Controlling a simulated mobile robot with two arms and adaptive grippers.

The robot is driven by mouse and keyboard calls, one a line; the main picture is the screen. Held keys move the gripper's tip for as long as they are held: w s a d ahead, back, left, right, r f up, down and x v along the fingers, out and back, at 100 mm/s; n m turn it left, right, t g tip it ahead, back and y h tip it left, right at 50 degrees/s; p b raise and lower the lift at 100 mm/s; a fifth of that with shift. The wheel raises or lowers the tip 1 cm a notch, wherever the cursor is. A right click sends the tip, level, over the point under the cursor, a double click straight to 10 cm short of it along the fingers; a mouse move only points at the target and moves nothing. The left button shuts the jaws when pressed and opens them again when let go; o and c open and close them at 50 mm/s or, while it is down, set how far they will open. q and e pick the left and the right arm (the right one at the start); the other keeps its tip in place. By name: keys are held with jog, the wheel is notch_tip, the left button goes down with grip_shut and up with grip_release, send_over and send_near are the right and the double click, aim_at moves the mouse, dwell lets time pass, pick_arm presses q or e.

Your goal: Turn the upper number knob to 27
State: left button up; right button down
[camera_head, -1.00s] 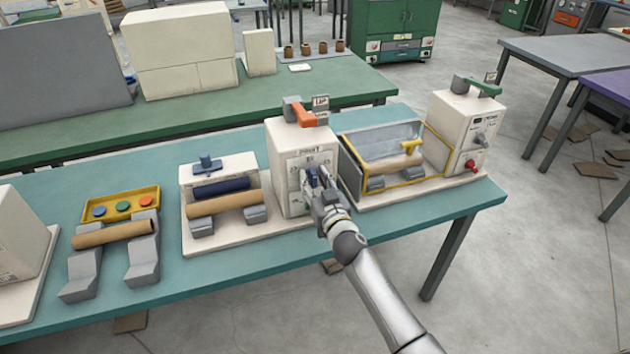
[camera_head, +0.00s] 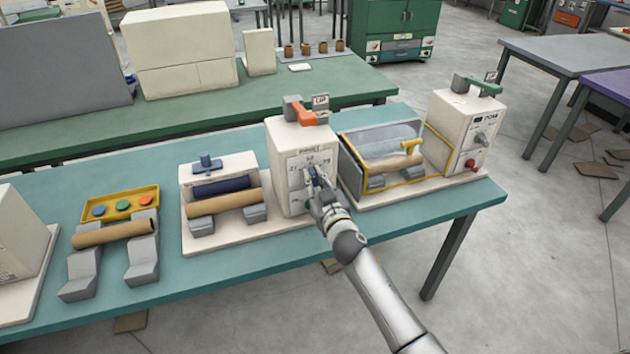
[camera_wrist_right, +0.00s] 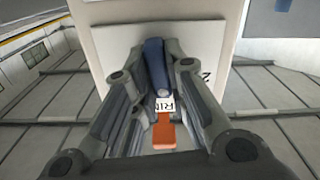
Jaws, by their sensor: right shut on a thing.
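The white control box (camera_head: 293,150) stands mid-table with an orange lever (camera_head: 303,115) on top. Its front panel carries a number dial with printed numbers (camera_head: 294,168), 27 at the left and others at the top and right. My right gripper (camera_head: 316,180) is at this dial, coming from the front right. In the right wrist view, its two fingers are closed on the blue knob (camera_wrist_right: 155,65) at the panel. A partly hidden number starting with 2 (camera_wrist_right: 207,77) shows beside the fingers. The knob's exact setting is hidden. My left gripper is out of view.
A clear-covered roller unit with a yellow frame (camera_head: 428,140) is close to the right of my gripper. A roller stand with a blue and a tan roll (camera_head: 222,203) is at left. A second white box with knobs (camera_head: 466,118) stands at the table's right end.

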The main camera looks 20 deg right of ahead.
jog(key=n, duration=0.5)
jog(key=shift+a+f+b, duration=0.1)
jog(key=shift+f+b, duration=0.05)
jog(key=shift+b, duration=0.25)
jog(key=n, duration=0.5)
jog(key=shift+a, duration=0.1)
jog(key=c, duration=1.4)
grip_release()
jog(key=shift+c, duration=0.2)
jog(key=s, duration=1.2)
jog(key=shift+d, duration=0.25)
